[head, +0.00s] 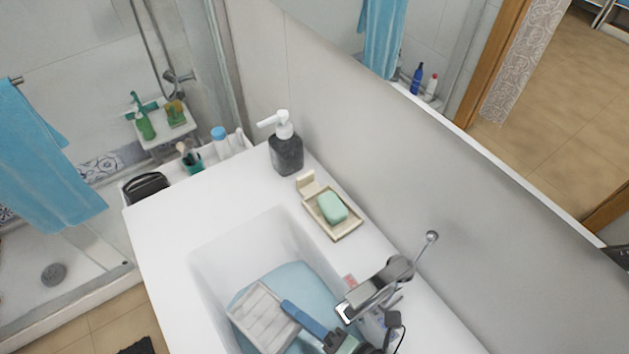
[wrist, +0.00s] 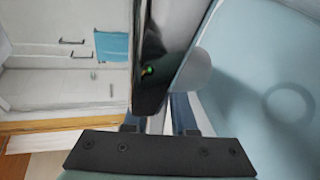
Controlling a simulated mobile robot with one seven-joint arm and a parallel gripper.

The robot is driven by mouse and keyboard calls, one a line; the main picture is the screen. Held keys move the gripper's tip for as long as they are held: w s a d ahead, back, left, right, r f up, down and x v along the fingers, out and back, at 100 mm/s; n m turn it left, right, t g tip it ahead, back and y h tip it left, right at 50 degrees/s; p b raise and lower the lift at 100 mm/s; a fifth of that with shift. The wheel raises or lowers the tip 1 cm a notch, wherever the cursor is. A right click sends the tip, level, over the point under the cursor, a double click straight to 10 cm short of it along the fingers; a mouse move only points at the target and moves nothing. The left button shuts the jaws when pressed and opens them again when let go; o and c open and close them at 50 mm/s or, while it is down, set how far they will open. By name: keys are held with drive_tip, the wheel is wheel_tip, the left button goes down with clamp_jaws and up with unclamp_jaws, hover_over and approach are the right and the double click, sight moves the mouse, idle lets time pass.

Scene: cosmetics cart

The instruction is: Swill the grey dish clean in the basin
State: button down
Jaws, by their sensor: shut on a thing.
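The grey dish (head: 258,318) is a ribbed, rectangular tray inside the white basin (head: 215,258). My gripper (head: 288,307), with blue fingers, is shut on the dish's right edge in the head view. Pale blue water (head: 308,280) lies in the basin, behind and around the dish. I cannot tell how deep the dish sits in it. In the wrist view, the water (wrist: 265,75) fills the right side, with a round drain outline showing through. My fingers (wrist: 170,115) are partly hidden there by a dark, shiny surface, and the dish is not clear.
The chrome faucet (head: 375,290) stands close to the right of my gripper. A beige soap dish (head: 347,231) with green soap (head: 332,207) and a dark soap dispenser (head: 286,153) stand along the wall. The counter (head: 165,240) left of the basin is clear.

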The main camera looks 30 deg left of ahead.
drive_tip(key=shift+s+f+b, duration=0.2)
drive_tip(key=shift+f+b, duration=0.7)
drive_tip(key=b, duration=0.8)
hover_over(297, 339)
drive_tip(key=f, duration=0.6)
drive_tip(key=w+f, duration=0.1)
drive_tip(key=f, duration=0.3)
drive_tip(key=shift+d, duration=0.25)
drive_tip(key=shift+s+d+f+b, duration=0.1)
drive_tip(key=shift+s+f+b, duration=0.2)
drive_tip(key=shift+f+b, duration=0.6)
drive_tip(key=shift+s+f+b, duration=0.3)
drive_tip(key=shift+f+b, duration=0.5)
drive_tip(key=shift+f, duration=0.2)
drive_tip(key=shift+w+a+r+p, duration=0.1)
drive_tip(key=shift+a+r+p, duration=0.05)
drive_tip(key=shift+a+p, duration=0.25)
idle(1.0)
wheel_tip(297, 339, up, 2)
drive_tip(key=shift+a+r+p, duration=0.1)
drive_tip(key=shift+r+p, duration=0.05)
drive_tip(key=shift+p, duration=0.9)
drive_tip(key=r+p, duration=0.1)
drive_tip(key=w+r+p, duration=0.1)
drive_tip(key=r+p, duration=0.1)
drive_tip(key=shift+w+a, duration=0.1)
drive_tip(key=shift+a, duration=0.05)
drive_tip(key=shift+r+p, duration=4)
drive_tip(key=shift+r, duration=0.45)
